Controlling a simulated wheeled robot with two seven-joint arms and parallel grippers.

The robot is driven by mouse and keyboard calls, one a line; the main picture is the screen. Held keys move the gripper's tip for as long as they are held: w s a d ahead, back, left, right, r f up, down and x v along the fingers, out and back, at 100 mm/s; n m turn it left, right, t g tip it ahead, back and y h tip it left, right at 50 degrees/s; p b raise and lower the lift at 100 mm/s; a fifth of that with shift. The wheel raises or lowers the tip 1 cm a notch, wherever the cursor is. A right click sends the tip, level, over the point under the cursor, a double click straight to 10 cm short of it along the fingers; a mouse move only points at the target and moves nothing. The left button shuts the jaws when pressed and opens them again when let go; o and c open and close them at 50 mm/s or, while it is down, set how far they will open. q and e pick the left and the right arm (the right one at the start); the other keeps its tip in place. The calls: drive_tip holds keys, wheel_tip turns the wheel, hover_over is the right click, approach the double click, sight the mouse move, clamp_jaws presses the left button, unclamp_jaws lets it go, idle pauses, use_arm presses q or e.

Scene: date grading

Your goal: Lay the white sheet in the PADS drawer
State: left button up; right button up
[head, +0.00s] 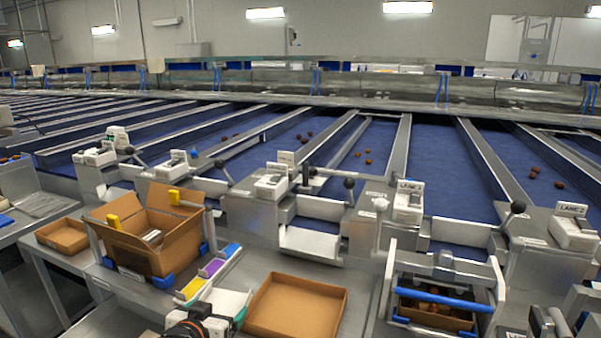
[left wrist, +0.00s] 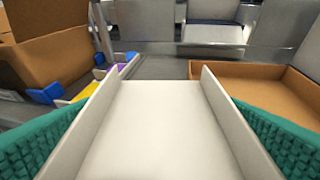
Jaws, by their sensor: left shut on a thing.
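My left gripper (head: 220,314) is at the bottom of the head view, left of centre. In the left wrist view its teal ribbed fingertips (left wrist: 160,140) are on either side of a white piece with a flat middle and raised side edges. This white sheet (left wrist: 150,125) is held between them and runs forward. It also shows in the head view (head: 229,302), between the coloured strips and an empty shallow carton. I cannot pick out a drawer marked PADS; the labels are too small to read. My right gripper is not clearly in view.
An open cardboard box (head: 163,250) stands at left. Yellow (head: 190,290), purple (head: 212,268) and blue (head: 230,250) strips lie beside it. The shallow carton (head: 345,310) is right of my gripper. A frame with a blue bar (head: 445,298) stands over a date box farther right.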

use_arm(q)
drive_tip(key=s+r+n+y, duration=0.1)
drive_tip(key=s+n, duration=0.1)
drive_tip(key=s, duration=1)
drive_tip(key=shift+s+a+r+t+y, duration=0.15)
drive_tip(key=shift+a+t+y, duration=0.15)
drive_tip(key=shift+a+y, duration=0.15)
drive_tip(key=m+h, duration=0.2)
approach(228, 294)
drive_tip(key=x, duration=0.2)
drive_tip(key=shift+w+d, duration=0.1)
drive_tip(key=shift+w, duration=0.15)
drive_tip(key=w+r+m+h, duration=0.1)
drive_tip(key=w+r+h, duration=0.1)
drive_tip(key=w, duration=0.8)
drive_tip(key=shift+w+a+r, duration=0.3)
drive_tip(key=shift+w+r, duration=0.1)
drive_tip(key=shift+r, duration=0.15)
wheel_tip(228, 294, down, 10)
drive_tip(key=shift+r, duration=0.15)
